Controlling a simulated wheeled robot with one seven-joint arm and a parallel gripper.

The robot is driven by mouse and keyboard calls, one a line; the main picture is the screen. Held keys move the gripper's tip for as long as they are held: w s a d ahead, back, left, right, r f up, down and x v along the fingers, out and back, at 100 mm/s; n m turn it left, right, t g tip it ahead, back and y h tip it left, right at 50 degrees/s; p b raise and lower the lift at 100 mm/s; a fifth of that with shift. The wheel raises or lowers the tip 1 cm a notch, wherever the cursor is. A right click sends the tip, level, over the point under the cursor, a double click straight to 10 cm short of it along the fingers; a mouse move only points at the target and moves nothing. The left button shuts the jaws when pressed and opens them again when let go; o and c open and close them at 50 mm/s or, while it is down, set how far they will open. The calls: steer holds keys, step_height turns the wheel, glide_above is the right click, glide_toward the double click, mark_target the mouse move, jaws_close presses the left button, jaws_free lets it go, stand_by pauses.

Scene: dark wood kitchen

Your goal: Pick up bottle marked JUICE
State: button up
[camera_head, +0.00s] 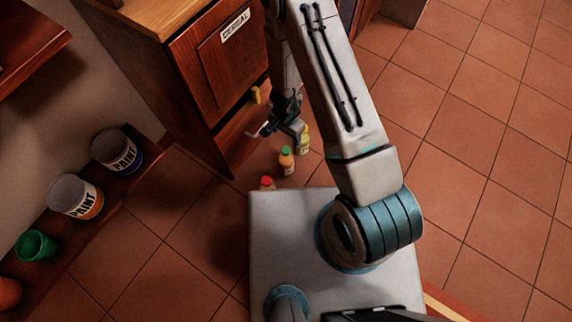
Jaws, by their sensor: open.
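Several small bottles stand on the tiled floor in front of the wooden cabinet. An orange-capped bottle (286,162) with green and yellow on it is in the middle. A yellow bottle (305,141) stands behind it to the right, close by my gripper. A red-capped bottle (267,183) is nearer, mostly hidden behind my base. The labels are too small to read, so I cannot tell which is marked JUICE. My gripper (272,128) is open and empty, above and slightly left of the bottles in the picture, beside the cabinet's open lower part.
The wooden cabinet (180,80) has a drawer front labelled CEREAL (235,27). At left, a low dark shelf (85,235) bears two PAINT cans (78,197), a green cup (36,246) and an orange round thing (8,292). The tiled floor at right is clear.

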mark_target(286, 150)
step_height(286, 150, down, 8)
steer(key=b, duration=0.4)
steer(key=shift+f, duration=0.25)
steer(key=f+b, duration=0.2)
steer(key=s+f+b, duration=0.1)
steer(key=f, duration=0.1)
steer(key=shift+b, duration=0.4)
steer(key=shift+w+f, duration=0.1)
steer(key=shift+f, duration=0.45)
jaws_close()
